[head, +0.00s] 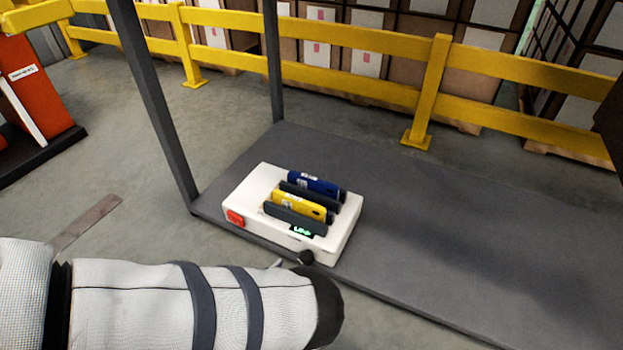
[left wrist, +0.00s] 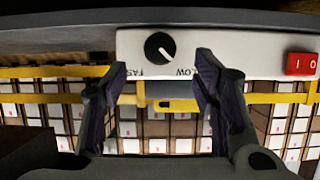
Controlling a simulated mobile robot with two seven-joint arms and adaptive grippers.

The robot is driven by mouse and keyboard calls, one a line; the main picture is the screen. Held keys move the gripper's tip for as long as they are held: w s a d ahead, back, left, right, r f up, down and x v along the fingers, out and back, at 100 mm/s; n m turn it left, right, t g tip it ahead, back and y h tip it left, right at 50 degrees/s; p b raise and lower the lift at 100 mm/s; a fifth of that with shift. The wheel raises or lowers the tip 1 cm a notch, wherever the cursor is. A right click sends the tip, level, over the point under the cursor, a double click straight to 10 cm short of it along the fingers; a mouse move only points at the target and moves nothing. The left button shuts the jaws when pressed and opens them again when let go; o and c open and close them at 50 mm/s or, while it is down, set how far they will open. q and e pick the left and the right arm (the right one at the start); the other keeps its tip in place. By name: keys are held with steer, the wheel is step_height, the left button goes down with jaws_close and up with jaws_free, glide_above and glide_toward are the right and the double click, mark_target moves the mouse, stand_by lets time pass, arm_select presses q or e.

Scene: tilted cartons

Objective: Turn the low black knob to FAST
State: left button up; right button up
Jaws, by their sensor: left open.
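The low black knob (head: 305,257) sits on the front face of a white charger box (head: 345,232), near its right lower corner in the head view. In the left wrist view the knob (left wrist: 160,47) is round, with a white pointer line aimed toward the label ending in LOW, whose start is hidden. The FAST label (left wrist: 136,72) is on the other side. My left gripper (left wrist: 160,64) is open and empty, its fingertips either side of the knob in the picture, apart from it. In the head view my white arm hides most of this gripper. My right gripper is not in view.
The box stands on a dark grey platform (head: 450,260) with upright posts. Blue, yellow and grey packs sit in the box, beside a green display (head: 302,231). A red switch (head: 235,217) is on its front. Yellow rails (head: 350,80) and cartons stand behind.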

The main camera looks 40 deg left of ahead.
arm_select(q)
steer(key=b+x, duration=0.2)
steer(key=x, duration=0.4)
steer(key=shift+w+f+b, duration=0.25)
steer(key=shift+w+b, duration=0.05)
steer(key=shift+b, duration=0.1)
steer(key=shift+a, duration=0.1)
steer(key=c, duration=1.2)
